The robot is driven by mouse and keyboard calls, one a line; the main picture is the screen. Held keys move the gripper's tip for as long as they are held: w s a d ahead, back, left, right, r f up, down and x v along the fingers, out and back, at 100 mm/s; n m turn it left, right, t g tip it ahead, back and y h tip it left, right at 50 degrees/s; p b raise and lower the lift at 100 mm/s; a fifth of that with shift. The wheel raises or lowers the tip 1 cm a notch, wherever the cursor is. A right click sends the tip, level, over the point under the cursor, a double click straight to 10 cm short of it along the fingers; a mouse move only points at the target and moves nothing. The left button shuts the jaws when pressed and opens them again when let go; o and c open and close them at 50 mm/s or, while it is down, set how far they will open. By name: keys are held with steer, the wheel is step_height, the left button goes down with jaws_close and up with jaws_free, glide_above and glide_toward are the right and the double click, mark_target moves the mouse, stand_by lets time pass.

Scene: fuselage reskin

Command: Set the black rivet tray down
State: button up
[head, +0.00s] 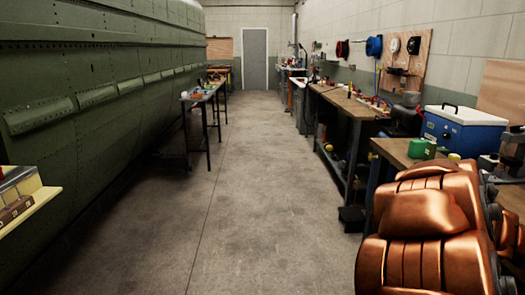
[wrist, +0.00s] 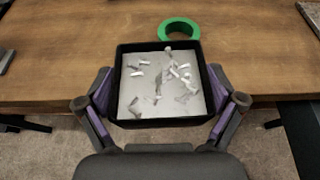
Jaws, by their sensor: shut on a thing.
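The black rivet tray (wrist: 162,123) is in the middle of the wrist view. It is square, with a black rim and a pale floor holding several small silvery rivets. My gripper (wrist: 161,80) has its purple-padded fingers on the tray's left and right sides and is shut on it. The tray looks level. Its far part is over a wooden bench top (wrist: 60,70), and its near part reaches past the bench's front edge. I cannot tell whether its underside touches the wood. Neither tray nor gripper shows in the head view.
A green ring (wrist: 163,30) lies just beyond the tray's far rim. Bare wood lies left and right of the tray. In the head view, a blue-and-white box (head: 462,130) stands on the right bench, a green fuselage (head: 90,70) fills the left, and the aisle floor (head: 240,190) is clear.

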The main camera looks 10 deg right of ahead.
steer(key=w+a+f+n+t, duration=0.25)
steer(key=w+a, duration=0.25)
steer(key=w, duration=0.3)
steer(key=w+a+f+n+t, duration=0.1)
steer(key=w+a+n+t, duration=0.2)
steer(key=w, duration=0.5)
steer(key=w+a+f+n+t+y, duration=0.1)
steer(key=w+a+n+t+y, duration=0.25)
steer(key=w+a, duration=0.95)
steer(key=w+a+f+n+t+y, duration=0.2)
steer(key=w+a+n+t, duration=0.45)
steer(key=a, duration=0.95)
steer(key=w+a+r+n+y, duration=0.1)
steer(key=w+a+y, duration=0.15)
steer(key=a, duration=0.45)
steer(key=w+a+r+n+y, duration=0.1)
steer(key=w+a, duration=0.2)
steer(key=a, duration=0.5)
steer(key=w+r+n+y+p, duration=0.1)
steer(key=w+r+y+p, duration=0.1)
steer(key=w+r+p, duration=0.45)
steer(key=w+r+n+y+p, duration=0.2)
steer(key=w+r+p, duration=0.2)
steer(key=r+p, duration=0.5)
steer(key=s+f+m+h+b, duration=0.1)
steer(key=s+m+h, duration=0.2)
steer(key=s, duration=0.7)
steer(key=shift+s+d+f+h, duration=0.15)
steer(key=shift+s+f+h, duration=0.05)
steer(key=shift+s+h, duration=0.1)
